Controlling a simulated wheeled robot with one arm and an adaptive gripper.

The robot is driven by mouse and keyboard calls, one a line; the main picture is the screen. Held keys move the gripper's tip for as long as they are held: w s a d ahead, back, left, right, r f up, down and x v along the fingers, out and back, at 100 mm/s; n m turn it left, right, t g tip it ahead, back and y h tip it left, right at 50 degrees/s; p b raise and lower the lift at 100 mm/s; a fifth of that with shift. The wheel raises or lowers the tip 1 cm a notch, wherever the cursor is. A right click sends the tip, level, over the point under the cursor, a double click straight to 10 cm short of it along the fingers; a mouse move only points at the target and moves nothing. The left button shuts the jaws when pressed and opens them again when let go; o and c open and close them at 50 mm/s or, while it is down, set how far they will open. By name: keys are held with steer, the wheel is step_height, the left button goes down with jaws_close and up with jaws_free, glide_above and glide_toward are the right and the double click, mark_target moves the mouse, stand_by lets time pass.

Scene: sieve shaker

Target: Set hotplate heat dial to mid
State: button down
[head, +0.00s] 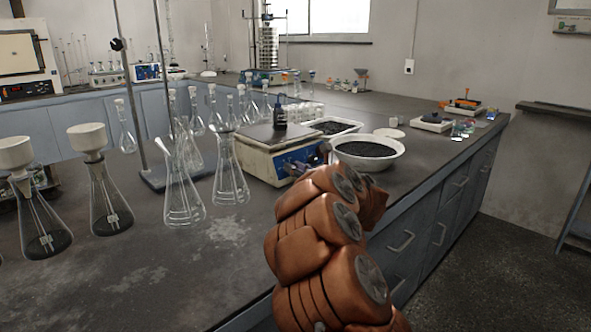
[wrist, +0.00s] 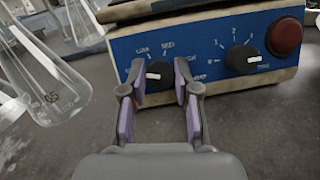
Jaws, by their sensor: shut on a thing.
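The hotplate (head: 262,161) is a cream box with a blue front panel and a dark top, on the bench ahead of my arm. In the wrist view its blue panel (wrist: 212,47) fills the top. The heat dial (wrist: 158,77) is a black knob with a white mark lying roughly level. Labels that look like LOW, MED and HIGH arc above it. My gripper (wrist: 157,80) has its purple-padded fingers on both sides of this dial, shut on it. In the head view my gripper (head: 318,165) is at the panel's right part, and the dial is hard to make out.
A second black knob (wrist: 242,60), numbered, and a red button (wrist: 285,37) sit right of the dial. Glass flasks (head: 229,180) stand close left of the hotplate. A white bowl of dark grains (head: 368,164) is right of it.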

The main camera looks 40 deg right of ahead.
steer(key=shift+r+m+h, duration=0.2)
steer(key=shift+m+h, duration=0.4)
steer(key=shift+m, duration=0.6)
steer(key=m+g+h+p, duration=0.1)
steer(key=m, duration=0.2)
steer(key=m+p, duration=0.1)
steer(key=m, duration=0.1)
steer(key=m+g+h+p, duration=0.1)
steer(key=m+p, duration=0.2)
steer(key=shift+a+r+m+g+h, duration=0.1)
steer(key=shift+r+m+g+h, duration=0.2)
steer(key=shift+m+g, duration=0.1)
steer(key=m+g+p, duration=0.1)
steer(key=m+p, duration=0.1)
steer(key=p, duration=0.2)
steer(key=shift+r+m, duration=0.15)
steer(key=shift+m, duration=0.25)
steer(key=m+g+p, duration=0.1)
steer(key=m+p, duration=0.3)
steer(key=p, duration=0.2)
steer(key=shift+g+p, duration=0.35)
steer(key=shift+g, duration=0.05)
steer(key=m+p, duration=0.1)
steer(key=p, duration=0.1)
steer(key=m+g+p, duration=0.1)
steer(key=m+p, duration=0.1)
steer(key=shift+f, duration=0.25)
steer(key=shift+f+p, duration=0.1)
steer(key=shift+p, duration=0.4)
